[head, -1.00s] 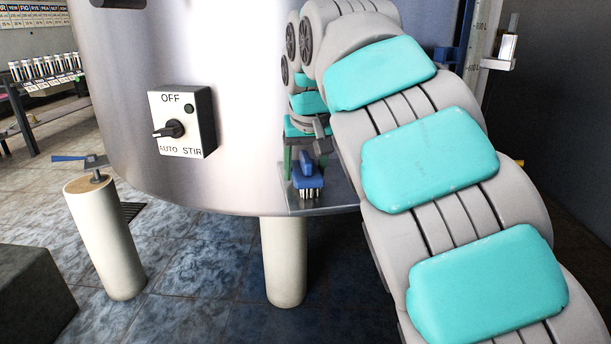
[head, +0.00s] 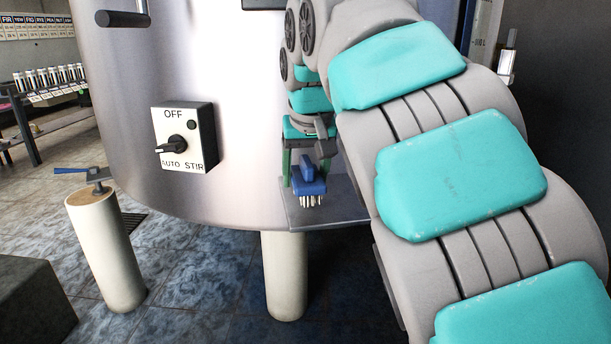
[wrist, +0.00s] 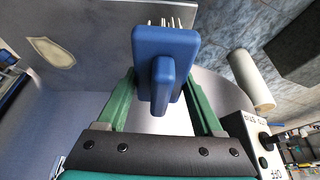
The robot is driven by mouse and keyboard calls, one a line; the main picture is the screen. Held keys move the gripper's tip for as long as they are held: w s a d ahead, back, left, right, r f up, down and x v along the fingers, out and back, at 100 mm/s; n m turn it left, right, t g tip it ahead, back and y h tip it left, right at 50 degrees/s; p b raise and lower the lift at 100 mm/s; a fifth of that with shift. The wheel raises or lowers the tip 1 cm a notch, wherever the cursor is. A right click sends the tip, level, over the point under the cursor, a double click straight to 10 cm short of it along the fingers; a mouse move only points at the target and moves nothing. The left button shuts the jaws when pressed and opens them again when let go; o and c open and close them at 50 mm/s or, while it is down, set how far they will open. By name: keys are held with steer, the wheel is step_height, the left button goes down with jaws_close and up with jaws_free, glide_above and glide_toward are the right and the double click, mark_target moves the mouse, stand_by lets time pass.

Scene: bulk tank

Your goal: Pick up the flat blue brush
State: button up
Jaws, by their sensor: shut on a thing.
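The flat blue brush (head: 310,182) is in the middle of the head view, over the small grey shelf (head: 345,213) at the front of the steel tank. Its pale bristles point down and its raised grip points up. My gripper (head: 307,172) is shut on it, with a green finger on either side. In the wrist view the brush (wrist: 165,55) fills the space between the green fingers (wrist: 161,88), and its bristles show beyond the block. I cannot tell whether the bristles touch the shelf.
The steel tank (head: 240,120) stands close behind, with an OFF/AUTO/STIR switch box (head: 187,138). A white post with a blue-handled valve (head: 105,245) stands at left, and a dark block (head: 35,300) is at lower left. A rack of bottles (head: 50,85) is far left.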

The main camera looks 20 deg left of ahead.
steer(key=s+d+b, duration=0.1)
steer(key=s, duration=0.3)
steer(key=s+d+b, duration=0.1)
steer(key=s, duration=0.3)
steer(key=s+d+r+b, duration=0.1)
steer(key=s, duration=0.3)
steer(key=shift+d, duration=0.35)
